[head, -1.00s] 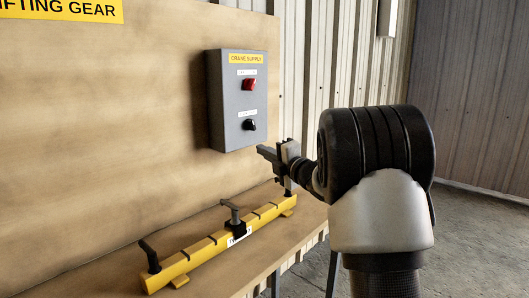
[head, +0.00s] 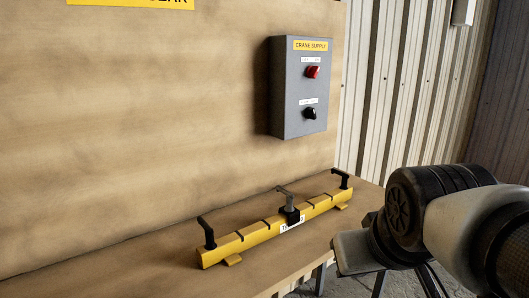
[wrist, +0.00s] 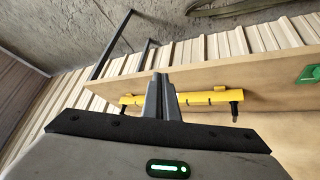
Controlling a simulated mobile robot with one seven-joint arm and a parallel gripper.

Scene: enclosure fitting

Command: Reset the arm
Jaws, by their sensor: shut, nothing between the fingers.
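My gripper (wrist: 161,97) shows in the wrist view with its two grey fingers together and nothing between them. It points over the bench edge, with the yellow bar beyond the fingertips. In the head view my arm (head: 445,225) is folded low at the right, clear of the bar and the grey box. The fingertips cannot be made out there.
A yellow bar (head: 248,240) with black end handles and a middle clamp (head: 291,213) lies on the wooden bench (head: 150,268). A grey crane supply box (head: 292,95) with a red knob (head: 313,72) and black knob (head: 310,113) hangs on the board above.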

